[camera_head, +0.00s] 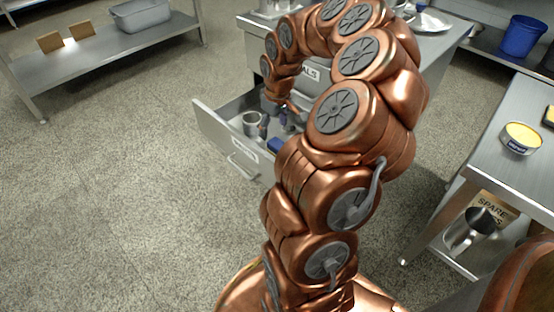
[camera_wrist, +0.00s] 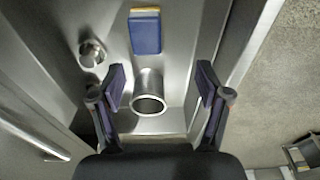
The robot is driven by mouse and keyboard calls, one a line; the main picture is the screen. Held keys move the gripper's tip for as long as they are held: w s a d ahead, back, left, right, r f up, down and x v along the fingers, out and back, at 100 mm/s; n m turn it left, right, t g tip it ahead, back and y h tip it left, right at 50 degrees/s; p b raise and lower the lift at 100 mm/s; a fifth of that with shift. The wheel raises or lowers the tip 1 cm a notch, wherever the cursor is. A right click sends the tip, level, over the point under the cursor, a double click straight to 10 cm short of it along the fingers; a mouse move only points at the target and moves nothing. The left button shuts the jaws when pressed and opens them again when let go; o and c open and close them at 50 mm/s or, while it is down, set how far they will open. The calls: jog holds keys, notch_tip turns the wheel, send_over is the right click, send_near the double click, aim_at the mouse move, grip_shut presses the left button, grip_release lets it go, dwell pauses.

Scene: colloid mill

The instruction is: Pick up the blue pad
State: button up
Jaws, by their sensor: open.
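The blue pad (camera_wrist: 145,34) lies in the open drawer, at the top of the wrist view. It is a small blue block with a pale yellow strip along its far edge. In the head view a blue patch (camera_head: 276,146), likely the same pad, shows in the drawer, partly hidden by my arm. My gripper (camera_wrist: 161,79) is open and empty in the wrist view, its two dark blue-padded fingers apart. The pad appears beyond the fingertips, not between them. In the head view my gripper (camera_head: 274,122) is over the drawer and mostly hidden.
A metal cylinder (camera_wrist: 149,105) shows between my fingers, and a smaller metal piece (camera_wrist: 92,54) is left of the pad. A metal mug (camera_head: 250,123) stands in the drawer (camera_head: 210,122). The drawer walls are close around my gripper. Open floor (camera_head: 120,170) lies left.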

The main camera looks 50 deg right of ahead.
aim_at(277, 143)
jog(key=shift+s+d+f+b, duration=0.1)
jog(key=shift+d+f+b, duration=0.1)
jog(key=shift+d+f, duration=0.35)
jog(key=shift+s+d+f+b, duration=0.15)
jog(key=shift+d+f, duration=0.15)
jog(key=shift+f, duration=0.4)
jog(key=shift+w+d+f, duration=0.1)
jog(key=shift+f, duration=0.25)
jog(key=shift+w+f+b, duration=0.2)
jog(key=shift+f+b, duration=0.7)
jog(key=shift+f, duration=0.85)
jog(key=shift+w+f+b, duration=0.15)
jog(key=shift+f+b, duration=0.75)
jog(key=shift+f, duration=0.85)
jog(key=shift+r, duration=0.1)
jog(key=c, duration=1.4)
jog(key=shift+o, duration=0.2)
notch_tip(277, 143, up, 10)
jog(key=p, duration=0.4)
jog(key=shift+d, duration=0.1)
jog(key=o, duration=0.7)
jog(key=c, duration=0.5)
